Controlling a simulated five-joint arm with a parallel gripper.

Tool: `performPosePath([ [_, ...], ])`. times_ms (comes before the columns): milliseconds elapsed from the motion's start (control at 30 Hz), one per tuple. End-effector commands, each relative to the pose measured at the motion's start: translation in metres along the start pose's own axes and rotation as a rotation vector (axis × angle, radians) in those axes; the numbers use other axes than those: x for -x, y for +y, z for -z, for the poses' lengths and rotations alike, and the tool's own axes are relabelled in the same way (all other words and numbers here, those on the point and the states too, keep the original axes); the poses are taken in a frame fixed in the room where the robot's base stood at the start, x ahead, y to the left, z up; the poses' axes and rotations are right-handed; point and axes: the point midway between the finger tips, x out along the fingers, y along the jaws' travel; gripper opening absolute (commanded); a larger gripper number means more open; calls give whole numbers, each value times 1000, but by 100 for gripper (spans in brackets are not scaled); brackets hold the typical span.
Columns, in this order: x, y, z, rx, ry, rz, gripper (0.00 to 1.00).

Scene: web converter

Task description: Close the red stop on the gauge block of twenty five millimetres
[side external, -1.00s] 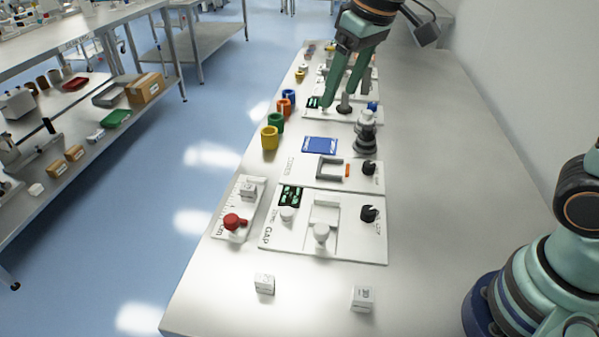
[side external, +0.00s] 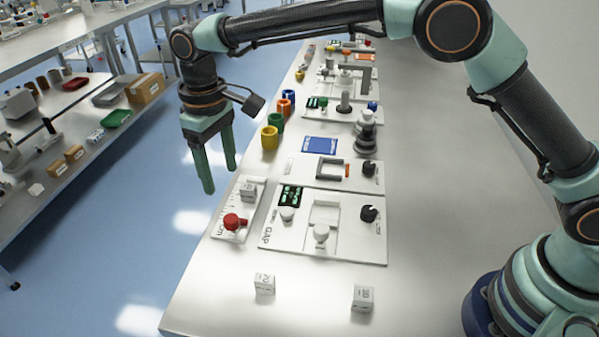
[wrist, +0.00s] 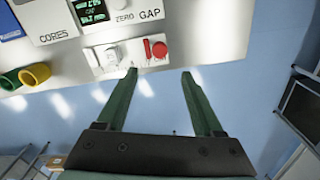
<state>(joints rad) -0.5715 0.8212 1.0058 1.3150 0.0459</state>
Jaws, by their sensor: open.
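The red stop (side external: 233,222) sits near the front end of a white scale plate (side external: 219,231) at the bench's left edge. In the wrist view the stop (wrist: 159,49) shows a round red knob. A small white gauge block (side external: 248,190) sits on the same plate, towards its far end. It also shows in the wrist view (wrist: 110,57), with a gap between it and the stop. Its marking is not readable. My gripper (side external: 220,180) is open and empty, fingers pointing down, beside the plate's far end. The wrist view shows both fingers (wrist: 160,74) spread apart.
Two loose marked blocks (side external: 264,284) (side external: 362,298) stand at the bench's front. The GAP panel (side external: 300,243), with a white knob and dark dial, lies right of the plate. Yellow and green cups (side external: 270,137) stand behind. Left of the bench edge is open floor.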

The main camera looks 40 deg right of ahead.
Motion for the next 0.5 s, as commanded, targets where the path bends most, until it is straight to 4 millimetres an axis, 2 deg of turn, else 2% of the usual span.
performPosePath([
  [500,-90,1,-2,-1,-4,0,69],
])
